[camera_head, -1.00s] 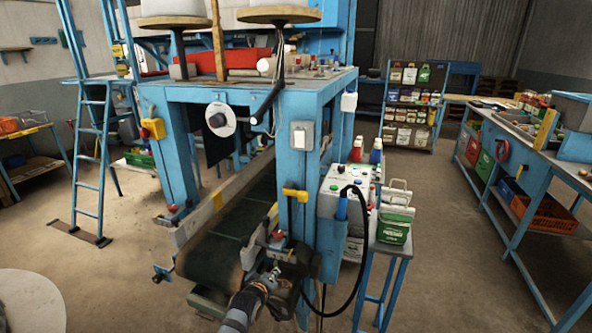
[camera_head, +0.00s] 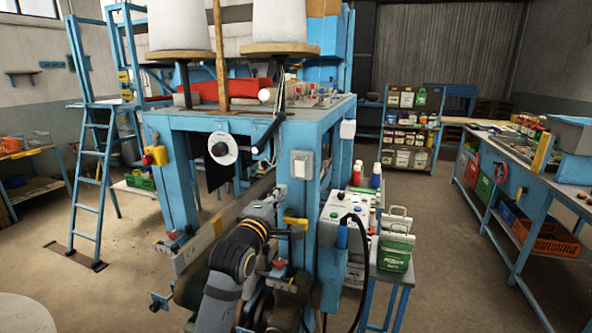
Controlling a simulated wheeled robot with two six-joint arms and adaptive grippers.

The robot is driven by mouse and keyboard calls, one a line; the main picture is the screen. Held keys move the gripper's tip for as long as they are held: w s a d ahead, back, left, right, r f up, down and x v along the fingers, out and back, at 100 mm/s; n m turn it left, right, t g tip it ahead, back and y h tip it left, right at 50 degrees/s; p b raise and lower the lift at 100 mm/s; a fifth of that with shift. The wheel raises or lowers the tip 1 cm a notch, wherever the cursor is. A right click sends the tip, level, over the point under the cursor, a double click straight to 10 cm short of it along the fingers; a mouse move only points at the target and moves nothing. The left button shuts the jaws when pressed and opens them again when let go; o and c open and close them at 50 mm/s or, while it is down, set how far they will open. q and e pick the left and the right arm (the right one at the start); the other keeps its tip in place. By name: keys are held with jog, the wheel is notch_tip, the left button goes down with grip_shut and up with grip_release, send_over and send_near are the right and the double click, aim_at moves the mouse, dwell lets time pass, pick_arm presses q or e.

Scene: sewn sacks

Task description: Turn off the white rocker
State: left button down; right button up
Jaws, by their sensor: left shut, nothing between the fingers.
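The white rocker (camera_head: 300,165) is a pale switch plate in a grey box on the front blue post of the sewing machine frame (camera_head: 327,118). Its exact tilt is too small to tell. My left gripper (camera_head: 272,199) is shut and empty. It is just below and to the left of the rocker, apart from it in the picture. My dark left arm rises from the bottom and hides part of the conveyor below. My right gripper is not in view.
A yellow handle (camera_head: 296,223) sits on the same post below the rocker. A black lever (camera_head: 267,132) hangs left of the rocker.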

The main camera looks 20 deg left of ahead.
aim_at(300, 165)
pick_arm(q)
jog(key=w+p, duration=0.1)
jog(key=w, duration=0.3)
jog(key=w+r+p, duration=0.1)
jog(key=w, duration=0.2)
jog(key=w+p, duration=0.2)
jog(key=w, duration=0.2)
jog(key=shift+w+d+r, duration=0.2)
jog(key=shift+w+r, duration=0.1)
jog(key=shift+r, duration=0.05)
jog(key=shift+w+f, duration=0.1)
jog(key=shift+w, duration=0.55)
